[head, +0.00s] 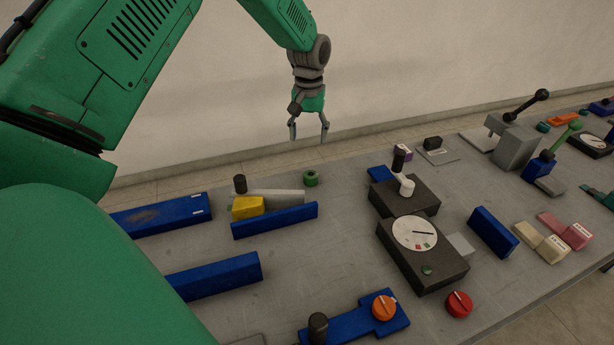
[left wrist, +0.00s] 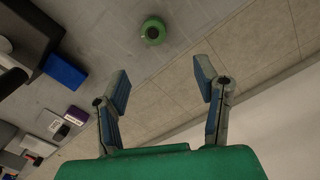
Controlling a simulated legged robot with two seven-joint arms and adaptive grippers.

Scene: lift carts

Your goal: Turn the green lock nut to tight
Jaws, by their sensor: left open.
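The green lock nut (head: 310,178) is a small green ring-shaped piece near the back edge of the grey table. It also shows in the left wrist view (left wrist: 153,31), top centre, with a dark centre. My left gripper (head: 309,137) is open and empty, pointing down above and behind the nut, apart from it. In the left wrist view its two fingers (left wrist: 163,87) are spread, with floor and table edge between and beyond them. My right gripper is not in view.
A yellow block (head: 248,207) and blue bar (head: 275,221) lie left of the nut. A dark box with a white dial (head: 414,233) stands to the right. An orange knob (head: 384,307) and red knob (head: 459,304) are nearer. The table around the nut is fairly clear.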

